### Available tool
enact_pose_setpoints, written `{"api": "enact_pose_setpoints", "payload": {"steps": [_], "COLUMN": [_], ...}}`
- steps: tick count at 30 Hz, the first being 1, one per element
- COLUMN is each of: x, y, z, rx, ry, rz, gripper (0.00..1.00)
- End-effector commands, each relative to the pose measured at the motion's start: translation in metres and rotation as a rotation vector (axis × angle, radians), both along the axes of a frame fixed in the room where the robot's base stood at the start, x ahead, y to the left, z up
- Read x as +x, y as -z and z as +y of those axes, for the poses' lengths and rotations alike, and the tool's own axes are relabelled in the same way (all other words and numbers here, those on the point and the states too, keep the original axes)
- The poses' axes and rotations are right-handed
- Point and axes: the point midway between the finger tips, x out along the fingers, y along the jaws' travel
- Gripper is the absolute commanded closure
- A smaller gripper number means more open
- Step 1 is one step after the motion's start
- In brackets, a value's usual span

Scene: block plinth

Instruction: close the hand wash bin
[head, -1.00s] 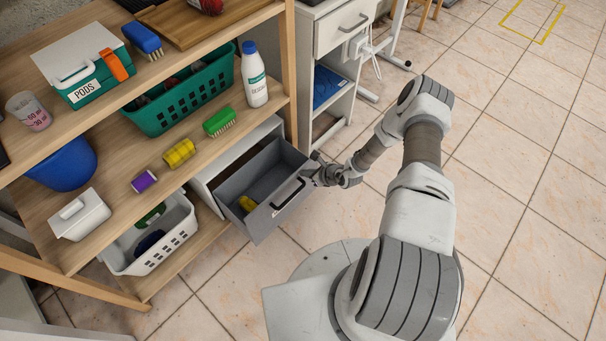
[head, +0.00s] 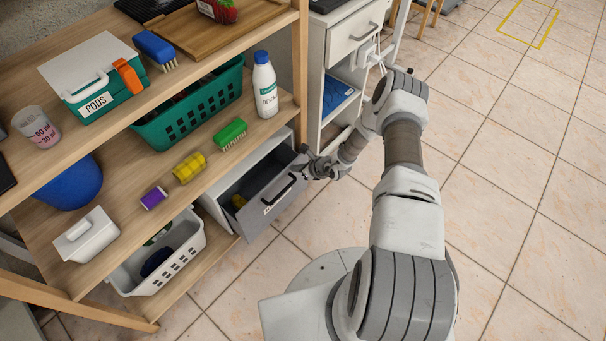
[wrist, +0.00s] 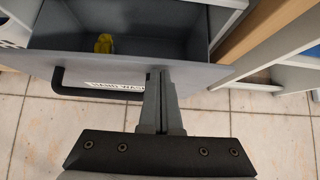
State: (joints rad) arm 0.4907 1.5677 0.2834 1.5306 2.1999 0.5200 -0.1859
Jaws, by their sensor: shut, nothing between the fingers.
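The hand wash bin is a grey drawer (head: 270,207) in a white cabinet on the lowest shelf. It stands partly open. A dark bar handle (head: 279,190) and a white label are on its front. A yellow item (head: 239,201) lies inside; it also shows in the wrist view (wrist: 104,43). My gripper (head: 306,170) is shut and empty at the right end of the drawer front. In the wrist view my shut fingers (wrist: 157,75) reach the front's top edge, right of the handle (wrist: 92,94); contact looks likely but is partly hidden.
The wooden shelf's post (head: 299,75) rises just behind my gripper. Above the drawer, a green brush (head: 230,134), yellow roll (head: 189,168) and white bottle (head: 264,88) stand on the shelf. A white basket (head: 188,262) is left. The tiled floor in front is clear.

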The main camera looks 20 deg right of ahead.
Motion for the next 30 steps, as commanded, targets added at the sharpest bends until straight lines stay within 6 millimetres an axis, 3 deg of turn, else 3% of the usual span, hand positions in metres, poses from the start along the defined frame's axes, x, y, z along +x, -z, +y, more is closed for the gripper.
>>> {"api": "enact_pose_setpoints", "payload": {"steps": [4, 12, 30], "x": [0.03, 0.061, 0.075], "y": [0.003, 0.001, -0.003], "z": [0.021, 0.041, 0.051], "rx": [0.0, 0.0, 0.006], "ry": [-0.004, -0.001, -0.001], "rz": [-0.007, -0.005, -0.01], "gripper": [1.0, 1.0, 1.0]}}
